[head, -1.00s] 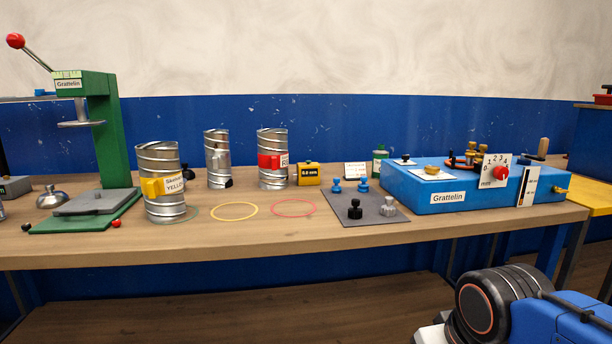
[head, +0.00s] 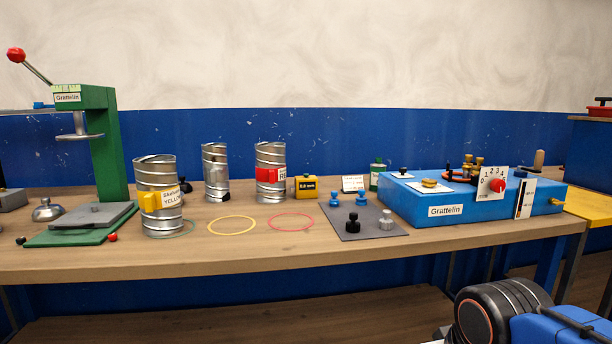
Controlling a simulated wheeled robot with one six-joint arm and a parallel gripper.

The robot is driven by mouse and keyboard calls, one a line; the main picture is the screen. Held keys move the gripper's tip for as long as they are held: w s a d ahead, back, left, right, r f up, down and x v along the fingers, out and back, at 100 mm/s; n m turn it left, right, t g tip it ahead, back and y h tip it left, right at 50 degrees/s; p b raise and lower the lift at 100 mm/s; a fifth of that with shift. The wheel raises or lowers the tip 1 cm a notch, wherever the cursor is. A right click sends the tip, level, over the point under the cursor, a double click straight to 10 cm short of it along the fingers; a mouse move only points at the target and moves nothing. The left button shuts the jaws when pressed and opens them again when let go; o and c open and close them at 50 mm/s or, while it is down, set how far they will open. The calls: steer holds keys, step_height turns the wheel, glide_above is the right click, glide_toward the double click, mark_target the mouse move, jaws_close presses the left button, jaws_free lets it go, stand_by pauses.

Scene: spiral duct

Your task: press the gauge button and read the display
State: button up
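A small yellow gauge box (head: 306,187) stands on the wooden bench, just right of the red-labelled metal duct. Its dark display faces me and seems to show a number with "mm", too small to read surely. My gripper is not in view. Only a black and blue part of my arm shows at the bottom right, in front of the bench.
Metal ducts with yellow (head: 158,196) and red (head: 271,172) tags stand left of the gauge. A grey mat (head: 372,232) with knobs and a blue Grattelin box (head: 480,206) lie right. A green press (head: 104,150) stands left. Coloured rings lie in front.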

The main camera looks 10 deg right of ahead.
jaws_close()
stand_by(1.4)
